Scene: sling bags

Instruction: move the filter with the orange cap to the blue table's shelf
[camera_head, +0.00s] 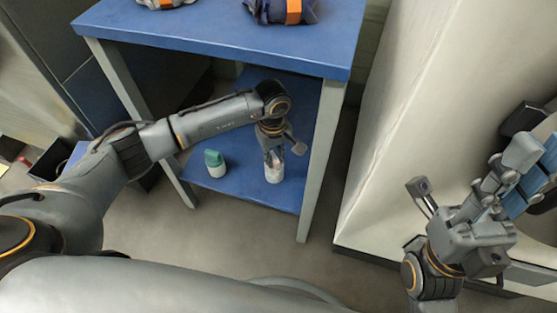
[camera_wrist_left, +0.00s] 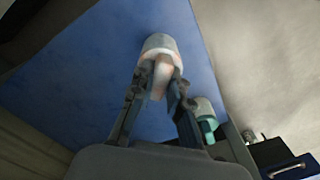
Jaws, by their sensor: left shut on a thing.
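The filter (camera_head: 274,173) is a white, short cylinder standing upright on the lower shelf (camera_head: 235,185) of the blue table (camera_head: 215,40). In the left wrist view the filter (camera_wrist_left: 160,43) shows a pale orange cap between the fingers. My left gripper (camera_head: 273,155) reaches down from above and is shut on the filter's cap. The filter's base appears to touch the shelf. My right gripper (camera_head: 505,175) is at the right, away from the table; whether its fingers are open is unclear.
A filter with a teal cap (camera_head: 214,163) stands on the shelf left of the held one. Dark bags with orange bands (camera_head: 280,10) lie on the tabletop. Table legs (camera_head: 320,155) flank the shelf. A pale cabinet (camera_head: 400,130) stands at the right.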

